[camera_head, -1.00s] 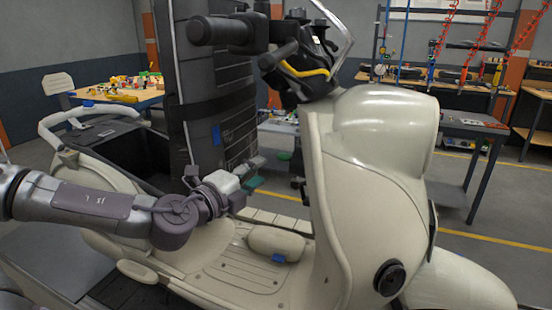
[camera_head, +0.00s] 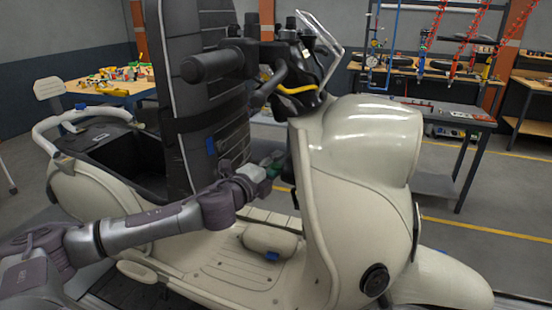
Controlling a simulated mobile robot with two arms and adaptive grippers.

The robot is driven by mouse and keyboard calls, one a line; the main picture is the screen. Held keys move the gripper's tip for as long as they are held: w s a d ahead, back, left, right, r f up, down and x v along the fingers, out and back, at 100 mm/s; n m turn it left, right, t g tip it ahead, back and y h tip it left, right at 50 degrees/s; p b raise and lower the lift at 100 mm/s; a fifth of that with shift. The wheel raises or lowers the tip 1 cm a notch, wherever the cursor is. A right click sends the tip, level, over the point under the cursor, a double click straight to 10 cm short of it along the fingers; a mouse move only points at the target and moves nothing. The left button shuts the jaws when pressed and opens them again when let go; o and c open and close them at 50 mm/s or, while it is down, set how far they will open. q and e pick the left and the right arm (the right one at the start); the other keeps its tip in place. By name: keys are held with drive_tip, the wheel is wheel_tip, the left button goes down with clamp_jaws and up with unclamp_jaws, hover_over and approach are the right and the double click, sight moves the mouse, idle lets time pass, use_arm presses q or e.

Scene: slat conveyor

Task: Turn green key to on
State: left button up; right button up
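The cream scooter (camera_head: 365,140) stands across the view with its handlebar at the top. My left gripper (camera_head: 273,166) reaches in from the left and points at the inner side of the scooter's front shield (camera_head: 318,205). Its fingers are small, dark and partly hidden by its own pale wrist part, so I cannot tell how far apart they are. A small dark green patch shows at the fingertips, close to the shield. I cannot make out a green key for certain, nor whether the gripper touches anything. My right gripper is not in view.
A tall black seat-like panel (camera_head: 205,100) rises behind my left arm. The black left handlebar grip (camera_head: 208,66) and a yellow cable (camera_head: 297,89) are above the gripper. A cream footboard (camera_head: 235,275) lies below. Workbenches with tools (camera_head: 450,113) stand behind.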

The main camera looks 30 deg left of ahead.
use_arm(q)
drive_tip(key=shift+w, duration=0.25)
clamp_jaws()
drive_tip(key=shift+f, duration=0.1)
